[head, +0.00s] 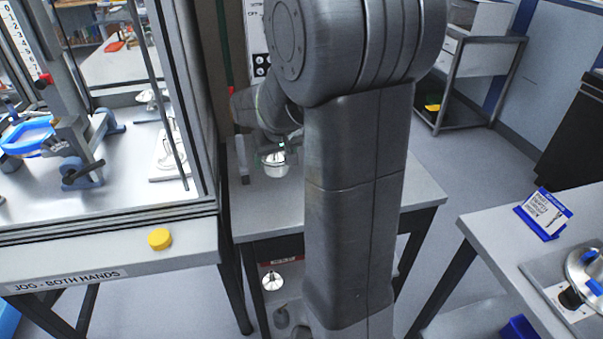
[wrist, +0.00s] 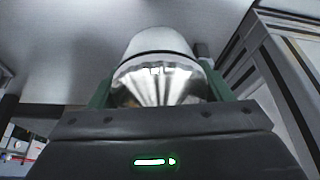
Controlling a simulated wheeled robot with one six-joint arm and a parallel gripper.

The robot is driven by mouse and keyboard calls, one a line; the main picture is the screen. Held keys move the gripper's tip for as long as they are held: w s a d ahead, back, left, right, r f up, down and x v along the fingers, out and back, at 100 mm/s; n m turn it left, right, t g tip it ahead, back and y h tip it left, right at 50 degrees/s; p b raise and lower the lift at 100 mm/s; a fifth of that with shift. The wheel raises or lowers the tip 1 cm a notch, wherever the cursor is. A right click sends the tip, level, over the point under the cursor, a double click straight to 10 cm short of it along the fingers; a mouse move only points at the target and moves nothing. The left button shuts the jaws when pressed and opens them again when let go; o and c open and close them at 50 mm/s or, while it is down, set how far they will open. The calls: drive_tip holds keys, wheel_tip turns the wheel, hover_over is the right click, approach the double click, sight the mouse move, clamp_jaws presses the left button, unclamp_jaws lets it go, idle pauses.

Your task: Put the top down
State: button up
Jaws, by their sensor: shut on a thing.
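My gripper (head: 271,150) is low over the back left part of the grey table (head: 420,190), partly behind my arm. It is shut on a shiny silver metal top (head: 275,164). In the wrist view the top (wrist: 160,82) sits between the green fingers of my gripper (wrist: 155,95), with a mirror-like body and a smooth pale cap beyond a dark line. I cannot tell whether the top touches the table or hangs just above it.
A framed machine enclosure (head: 205,190) with a yellow button (head: 159,239) stands close on the left. Another silver part (head: 271,281) lies on the shelf below. A right-hand table (head: 490,227) bears a blue-framed sign (head: 545,212) and a clamped metal part (head: 590,270).

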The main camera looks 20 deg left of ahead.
sight(281, 159)
wheel_tip(281, 159, down, 8)
drive_tip(key=shift+r, duration=0.15)
idle(0.3)
drive_tip(key=o, duration=1.1)
drive_tip(key=shift+s+d+r, duration=0.1)
drive_tip(key=shift+r, duration=0.25)
drive_tip(key=v, duration=1.1)
drive_tip(key=shift+r, duration=0.2)
